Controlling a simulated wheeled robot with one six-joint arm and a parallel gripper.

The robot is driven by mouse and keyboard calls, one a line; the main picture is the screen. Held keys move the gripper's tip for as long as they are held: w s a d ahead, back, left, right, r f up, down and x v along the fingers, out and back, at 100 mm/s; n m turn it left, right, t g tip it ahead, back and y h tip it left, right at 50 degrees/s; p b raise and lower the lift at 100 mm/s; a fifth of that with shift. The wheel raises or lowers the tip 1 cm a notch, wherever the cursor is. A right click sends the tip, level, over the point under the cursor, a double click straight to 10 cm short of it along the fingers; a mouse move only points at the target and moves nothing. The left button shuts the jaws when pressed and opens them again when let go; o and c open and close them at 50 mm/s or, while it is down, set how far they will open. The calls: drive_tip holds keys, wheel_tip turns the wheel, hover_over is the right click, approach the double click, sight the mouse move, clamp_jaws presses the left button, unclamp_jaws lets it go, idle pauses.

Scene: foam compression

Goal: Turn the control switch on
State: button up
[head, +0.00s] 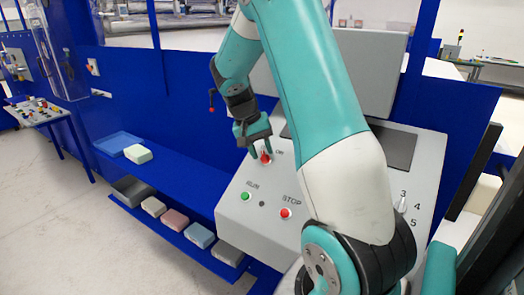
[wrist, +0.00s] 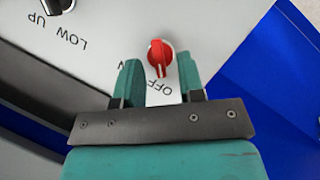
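The control switch is a red rotary knob (head: 265,158) on the sloped grey panel. In the wrist view the knob (wrist: 160,55) sits just beyond and between the fingertips, its narrow end pointing down towards the OFF label. Another label is mostly hidden behind the left finger, with only one letter showing. My gripper (head: 259,150) is over the panel at the knob. In the wrist view my gripper (wrist: 159,70) is open, with a finger on each side and visible gaps to the knob.
A green button (head: 245,196) and a red STOP button (head: 286,213) lie on the panel in front of the switch. A black LOW/UP knob (wrist: 57,5) is at the wrist view's upper left. A blue shelf (head: 185,178) with foam blocks is to the left.

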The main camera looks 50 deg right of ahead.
drive_tip(key=shift+s+d+f, duration=0.1)
drive_tip(key=shift+s+f, duration=0.05)
drive_tip(key=shift+f, duration=0.35)
drive_tip(key=c, duration=0.6)
